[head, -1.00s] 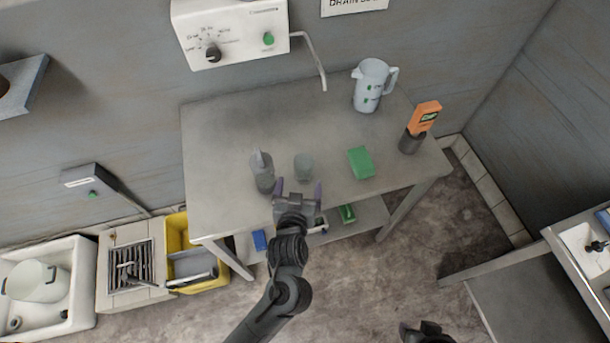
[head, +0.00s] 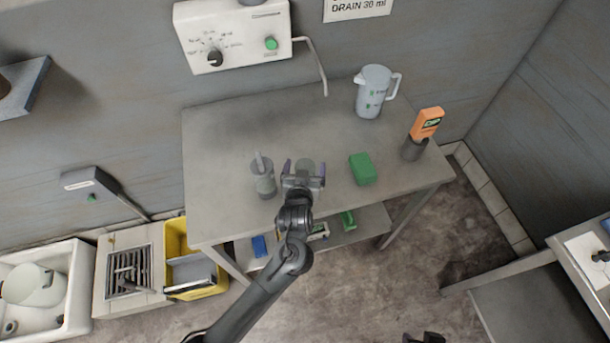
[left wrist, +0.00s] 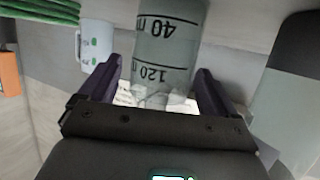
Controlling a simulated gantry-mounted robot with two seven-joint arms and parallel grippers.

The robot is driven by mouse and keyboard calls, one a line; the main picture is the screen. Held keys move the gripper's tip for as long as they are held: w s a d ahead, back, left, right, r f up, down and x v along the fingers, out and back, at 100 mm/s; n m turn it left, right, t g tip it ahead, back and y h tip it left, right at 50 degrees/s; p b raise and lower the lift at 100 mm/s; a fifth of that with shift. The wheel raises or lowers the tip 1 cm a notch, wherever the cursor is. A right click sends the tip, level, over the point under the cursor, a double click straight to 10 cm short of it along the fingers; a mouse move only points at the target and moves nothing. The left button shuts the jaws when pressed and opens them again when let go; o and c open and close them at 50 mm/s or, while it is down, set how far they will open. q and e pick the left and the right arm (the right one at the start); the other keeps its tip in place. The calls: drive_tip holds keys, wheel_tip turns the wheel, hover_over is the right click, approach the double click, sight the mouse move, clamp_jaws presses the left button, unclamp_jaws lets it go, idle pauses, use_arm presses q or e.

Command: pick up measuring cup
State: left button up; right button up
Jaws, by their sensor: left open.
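The measuring cup is a small clear grey cup (head: 305,165) near the front edge of the steel table, partly hidden by my left gripper. In the left wrist view the cup (left wrist: 168,45) shows upside-down black marks reading 40 and 120. My left gripper (head: 303,170) is open, and its two purple fingers (left wrist: 155,88) stand on either side of the cup's near part in that view. I cannot tell whether they touch it. A dark part, probably of my right gripper (head: 425,338), shows at the bottom edge; its jaws are unclear.
A grey container with a stick (head: 264,178) stands close left of the cup. A green block (head: 362,169) lies to the right. An orange device in a dark holder (head: 425,125) and a white jug (head: 372,92) stand farther off. The table's left and middle back is clear.

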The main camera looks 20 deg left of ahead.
use_arm(q)
drive_tip(key=shift+f, duration=0.1)
drive_tip(key=c, duration=1)
